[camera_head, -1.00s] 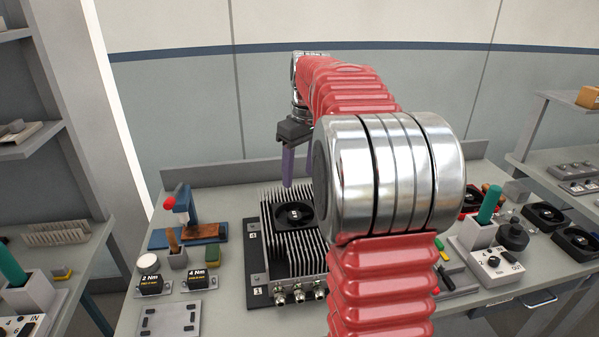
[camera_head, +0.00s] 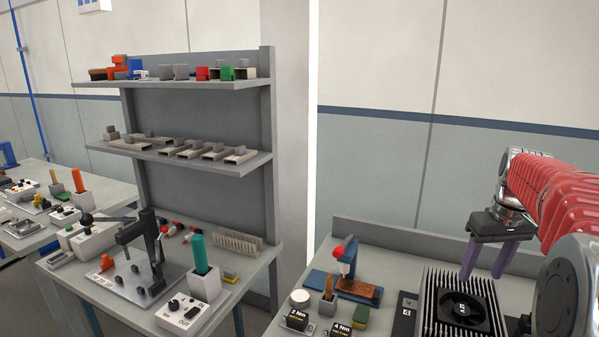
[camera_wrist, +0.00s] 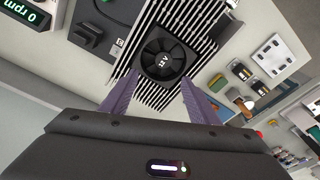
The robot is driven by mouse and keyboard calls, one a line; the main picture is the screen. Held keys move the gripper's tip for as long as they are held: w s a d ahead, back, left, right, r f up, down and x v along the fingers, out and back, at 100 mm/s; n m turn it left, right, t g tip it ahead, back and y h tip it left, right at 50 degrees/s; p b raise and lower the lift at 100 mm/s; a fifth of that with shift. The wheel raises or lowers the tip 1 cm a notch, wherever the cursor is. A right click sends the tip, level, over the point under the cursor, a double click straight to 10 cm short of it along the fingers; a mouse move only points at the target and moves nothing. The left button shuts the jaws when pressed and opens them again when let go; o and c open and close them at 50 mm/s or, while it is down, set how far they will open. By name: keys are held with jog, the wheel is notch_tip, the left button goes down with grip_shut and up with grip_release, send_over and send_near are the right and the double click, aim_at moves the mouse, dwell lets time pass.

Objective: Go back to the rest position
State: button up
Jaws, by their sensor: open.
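My gripper (camera_head: 484,262) hangs at the right of the head view, above the finned heat sink with its black fan. Its two purple fingers are apart with nothing between them. In the wrist view my gripper (camera_wrist: 158,98) also shows spread fingers. The black fan (camera_head: 462,308) sits among the fins of the heat sink (camera_head: 432,308), and the fan shows ahead of the fingers in the wrist view (camera_wrist: 163,55). My red arm reaches in from the right edge. The lower part of the heat sink is cut off by the frame.
A small blue-based press (camera_head: 346,262) and 2 Nm and 4 Nm boxes (camera_head: 297,319) stand left of the heat sink. A neighbouring bench holds a black lever press (camera_head: 140,245) and a control box (camera_head: 184,312). Loaded shelves (camera_head: 190,82) rise behind that bench.

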jog(key=s+a+f+t, duration=0.1)
jog(key=s+a+t, duration=0.1)
jog(key=s+a, duration=0.9)
jog(key=s+a+f+t, duration=0.2)
jog(key=s+a, duration=1)
jog(key=a, duration=0.3)
jog(key=shift+a+f, duration=0.3)
jog(key=shift+a, duration=0.05)
jog(key=shift+c, duration=0.2)
